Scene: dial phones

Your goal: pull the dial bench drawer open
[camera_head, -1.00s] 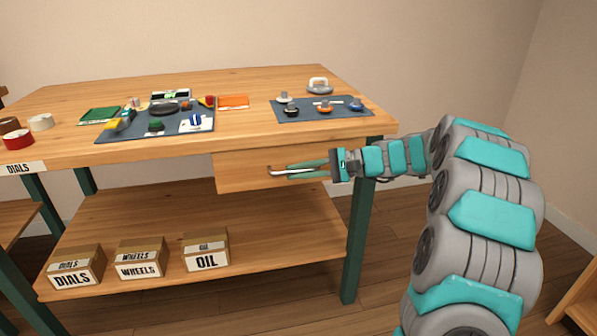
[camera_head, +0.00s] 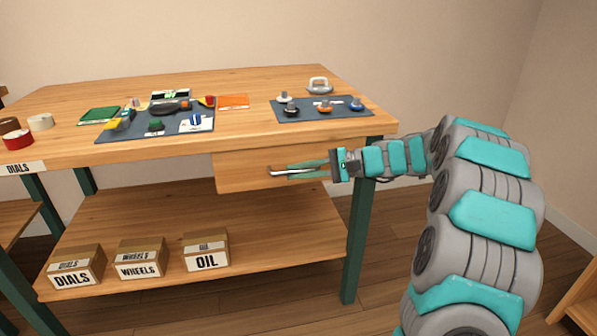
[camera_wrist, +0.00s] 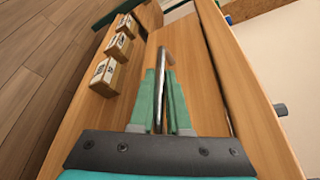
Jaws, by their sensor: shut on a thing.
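The dial bench drawer (camera_head: 235,172) is a wooden front under the right part of the bench top, and it looks shut or nearly so. Its metal bar handle (camera_head: 279,171) runs across the front. My gripper (camera_head: 300,169) reaches in from the right, with its two green fingers along the handle. In the wrist view my gripper (camera_wrist: 164,95) has its fingers on either side of the handle (camera_wrist: 162,60), shut on it. The right part of the handle is hidden by the fingers.
The bench top (camera_head: 250,131) holds a mat with small parts on the left and another mat (camera_head: 335,115) with several dials on the right. Labelled boxes (camera_head: 206,250) stand on the lower shelf (camera_head: 270,250). A green bench leg (camera_head: 357,245) stands below my wrist.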

